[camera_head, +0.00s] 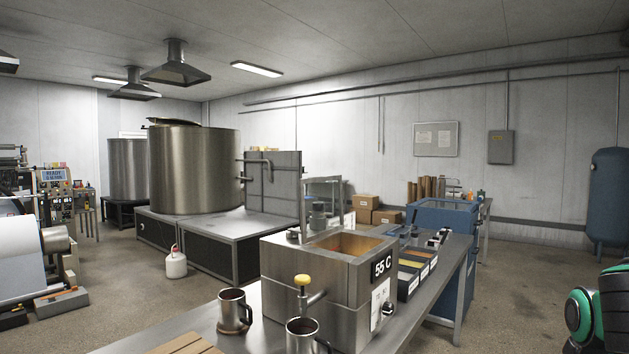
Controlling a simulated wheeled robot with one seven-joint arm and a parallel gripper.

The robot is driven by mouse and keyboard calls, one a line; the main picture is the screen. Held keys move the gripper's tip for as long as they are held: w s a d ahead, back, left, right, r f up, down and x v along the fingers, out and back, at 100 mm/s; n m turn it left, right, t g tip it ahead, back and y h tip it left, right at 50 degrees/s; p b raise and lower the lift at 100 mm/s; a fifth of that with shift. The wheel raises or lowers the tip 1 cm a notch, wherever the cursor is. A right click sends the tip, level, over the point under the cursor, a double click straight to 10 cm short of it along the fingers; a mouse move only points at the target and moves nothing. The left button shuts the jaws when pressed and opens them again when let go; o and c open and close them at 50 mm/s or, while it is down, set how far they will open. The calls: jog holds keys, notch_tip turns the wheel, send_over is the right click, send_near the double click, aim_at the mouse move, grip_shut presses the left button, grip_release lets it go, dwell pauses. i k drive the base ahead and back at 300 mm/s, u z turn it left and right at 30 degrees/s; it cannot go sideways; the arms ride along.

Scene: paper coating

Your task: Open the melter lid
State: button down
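A steel box-shaped melter (313,264) stands on the long bench, with a "55 C" label on its right-hand face. Its top shows an opening with an amber inside (350,243). A clear, framed panel (322,188) stands upright at the back of the box; it looks like a raised lid, but I cannot tell for sure how it is joined. A yellow-knobbed tap (302,281) sticks out at the front. My gripper is not in view. A green and black part at the right edge looks like part of my arm.
Two steel mugs (233,311) (303,335) stand on the bench (259,333) by the tap. A tray of coloured blocks (412,272) lies right of the melter. A blue cabinet (440,219) stands behind. Large steel tanks (190,170) stand at the left. The floor at right is clear.

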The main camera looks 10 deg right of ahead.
aim_at(305, 238)
jog(key=k, duration=0.8)
jog(key=z, duration=0.65)
jog(key=i, duration=2.25)
jog(key=u, duration=0.45)
